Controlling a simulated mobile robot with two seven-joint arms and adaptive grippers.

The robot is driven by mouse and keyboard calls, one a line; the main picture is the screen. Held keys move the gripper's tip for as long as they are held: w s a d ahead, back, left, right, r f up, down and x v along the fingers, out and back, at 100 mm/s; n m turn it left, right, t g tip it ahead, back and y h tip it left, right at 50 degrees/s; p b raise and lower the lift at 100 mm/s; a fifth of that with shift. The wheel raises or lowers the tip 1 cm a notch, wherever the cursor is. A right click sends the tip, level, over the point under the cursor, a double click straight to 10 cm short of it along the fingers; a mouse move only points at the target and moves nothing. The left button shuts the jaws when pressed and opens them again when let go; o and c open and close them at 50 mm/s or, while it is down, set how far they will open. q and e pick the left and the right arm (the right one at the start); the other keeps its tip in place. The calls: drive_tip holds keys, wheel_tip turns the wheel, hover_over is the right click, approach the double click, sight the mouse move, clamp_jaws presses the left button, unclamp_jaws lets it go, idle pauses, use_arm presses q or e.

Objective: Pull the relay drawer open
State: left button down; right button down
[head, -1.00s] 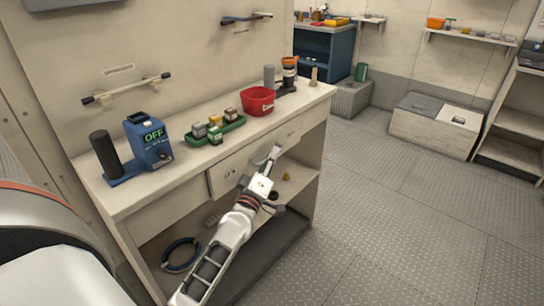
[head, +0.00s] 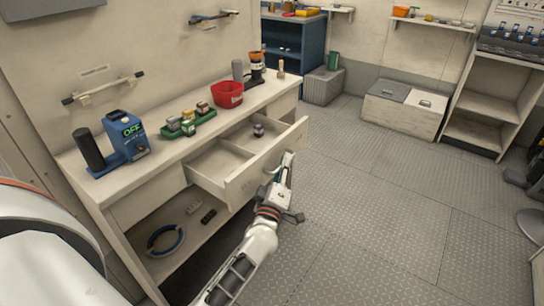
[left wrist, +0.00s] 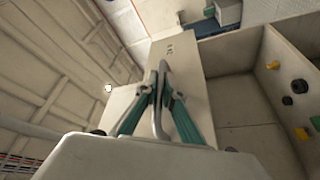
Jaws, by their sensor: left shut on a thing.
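The relay drawer (head: 240,183) stands well out from the cream workbench, and its inside shows. A small dark relay-like block (head: 258,130) sits in its far part; the near part looks empty. My left gripper (head: 285,166) is at the drawer front, shut on the drawer handle. In the left wrist view the gripper's teal fingers (left wrist: 158,100) close around the grey handle (left wrist: 161,75) by the drawer's pale front panel (left wrist: 180,58). My right gripper is out of view.
On the bench top are a blue device reading OFF (head: 126,136), a green tray (head: 188,125) of small blocks, and a red bin (head: 227,94). The lower shelf holds a blue ring (head: 165,240).

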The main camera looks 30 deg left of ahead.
use_arm(q)
drive_tip(key=d, duration=0.4)
drive_tip(key=shift+s+d+p, duration=0.15)
drive_tip(key=shift+d+p, duration=0.05)
drive_tip(key=shift+p, duration=0.15)
drive_tip(key=c, duration=2.4)
unclamp_jaws()
drive_tip(key=shift+c, duration=0.2)
drive_tip(key=v, duration=1.2)
drive_tip(key=shift+d, duration=0.1)
